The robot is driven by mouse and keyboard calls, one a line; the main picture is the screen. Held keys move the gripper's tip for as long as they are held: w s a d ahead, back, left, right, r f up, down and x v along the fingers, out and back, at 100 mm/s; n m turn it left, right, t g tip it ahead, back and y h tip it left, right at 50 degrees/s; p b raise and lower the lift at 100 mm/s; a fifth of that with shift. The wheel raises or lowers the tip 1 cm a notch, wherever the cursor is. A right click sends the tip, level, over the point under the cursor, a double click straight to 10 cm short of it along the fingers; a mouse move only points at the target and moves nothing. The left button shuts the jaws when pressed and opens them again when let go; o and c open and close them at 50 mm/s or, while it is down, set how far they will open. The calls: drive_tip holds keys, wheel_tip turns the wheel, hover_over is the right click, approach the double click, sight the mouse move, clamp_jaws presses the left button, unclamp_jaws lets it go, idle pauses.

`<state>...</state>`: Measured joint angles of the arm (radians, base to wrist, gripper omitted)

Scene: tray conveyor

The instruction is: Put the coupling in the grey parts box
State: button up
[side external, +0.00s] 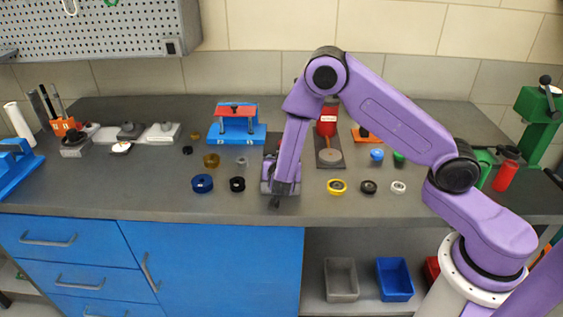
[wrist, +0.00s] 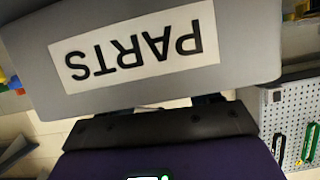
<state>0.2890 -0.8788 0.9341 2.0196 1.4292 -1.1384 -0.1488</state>
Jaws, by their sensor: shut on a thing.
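The grey parts box (wrist: 250,60) fills the top of the wrist view, very close, its white PARTS label upside down there. In the side view only a grey edge of it (side external: 265,187) shows on the bench, mostly hidden behind my purple forearm. My gripper (side external: 272,170) is over the box, and in the wrist view its dark finger parts (wrist: 202,100) go behind the labelled wall. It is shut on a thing. The coupling is hidden by the box wall and my arm. How deep it sits cannot be told.
Left of the box lie a blue ring (side external: 202,183), a black ring (side external: 237,184) and a brass ring (side external: 211,160). Right are a yellow ring (side external: 337,187), a dark ring (side external: 369,187) and a white ring (side external: 398,187). A blue fixture (side external: 236,133) and a red-topped press (side external: 327,125) stand behind.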

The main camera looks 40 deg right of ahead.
drive_tip(key=o, duration=1.3)
drive_tip(key=shift+f, duration=0.1)
